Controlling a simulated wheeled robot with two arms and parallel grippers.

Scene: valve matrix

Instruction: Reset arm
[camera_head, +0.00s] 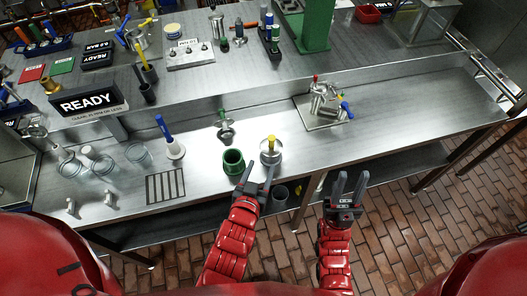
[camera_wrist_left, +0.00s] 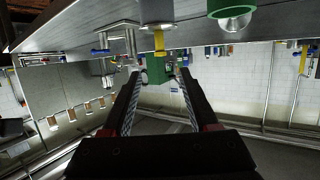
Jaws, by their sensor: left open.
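My left gripper (camera_head: 258,180) is open and empty at the front edge of the steel bench, just in front of a metal cylinder with a yellow top (camera_head: 271,152). In the left wrist view its two fingers (camera_wrist_left: 158,100) stand apart with nothing between them, and the picture is upside down. The metal cylinder (camera_wrist_left: 157,12) shows there beyond the fingers. My right gripper (camera_head: 349,185) has its fingers apart and empty, in front of the bench over the brick floor.
A green cup (camera_head: 233,162) stands left of the metal cylinder, close to my left gripper. A blue-topped white funnel-shaped piece (camera_head: 170,140), glass beakers (camera_head: 138,154) and a slotted plate (camera_head: 165,186) lie further left. A READY sign (camera_head: 88,100) stands behind.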

